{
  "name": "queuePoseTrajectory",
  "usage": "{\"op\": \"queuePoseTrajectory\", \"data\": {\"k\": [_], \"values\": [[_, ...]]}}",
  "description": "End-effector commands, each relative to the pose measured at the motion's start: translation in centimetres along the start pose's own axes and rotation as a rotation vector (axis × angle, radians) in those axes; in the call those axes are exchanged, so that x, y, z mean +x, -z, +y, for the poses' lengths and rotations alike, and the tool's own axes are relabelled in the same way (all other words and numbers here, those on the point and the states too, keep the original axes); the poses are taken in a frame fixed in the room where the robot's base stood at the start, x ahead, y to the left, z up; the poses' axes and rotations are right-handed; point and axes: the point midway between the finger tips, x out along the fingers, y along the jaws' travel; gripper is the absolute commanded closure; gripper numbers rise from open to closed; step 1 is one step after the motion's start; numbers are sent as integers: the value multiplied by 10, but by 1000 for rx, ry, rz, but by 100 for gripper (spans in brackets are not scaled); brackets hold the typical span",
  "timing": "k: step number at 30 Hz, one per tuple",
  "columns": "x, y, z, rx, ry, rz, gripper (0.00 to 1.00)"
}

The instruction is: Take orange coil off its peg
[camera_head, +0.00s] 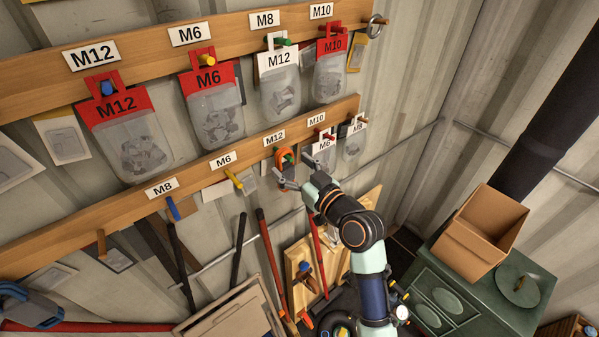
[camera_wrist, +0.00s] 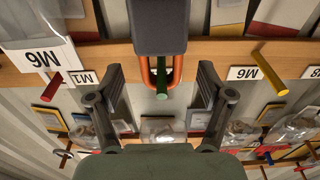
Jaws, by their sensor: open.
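The orange coil (camera_head: 285,158) hangs on a green peg (camera_head: 288,153) on the lower wooden rail, under an M12 label. My gripper (camera_head: 280,181) is open, just in front of and below the coil in the head view. In the wrist view, which is upside down, the orange coil (camera_wrist: 146,75) loops around the green peg (camera_wrist: 162,85). The fingers of my gripper (camera_wrist: 160,84) stand wide apart on either side, with visible gaps to the coil. A dark grey block (camera_wrist: 159,25) covers part of the coil there.
A M6 bag (camera_head: 323,155) hangs close to the right of the coil, and a yellow peg (camera_head: 234,179) sticks out to its left. Larger bags hang from the upper rail (camera_head: 225,45). An open cardboard box (camera_head: 484,232) stands on a green cabinet (camera_head: 455,290) at lower right.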

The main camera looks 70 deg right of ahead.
Motion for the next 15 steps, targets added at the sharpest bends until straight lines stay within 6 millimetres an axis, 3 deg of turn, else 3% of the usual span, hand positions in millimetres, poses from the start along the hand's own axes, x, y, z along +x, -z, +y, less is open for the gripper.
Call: {"op": "queuePoseTrajectory", "data": {"k": [6,15], "values": [[27,1,0,1,1,0,21],[31,0,-1,0,1,0,21]]}}
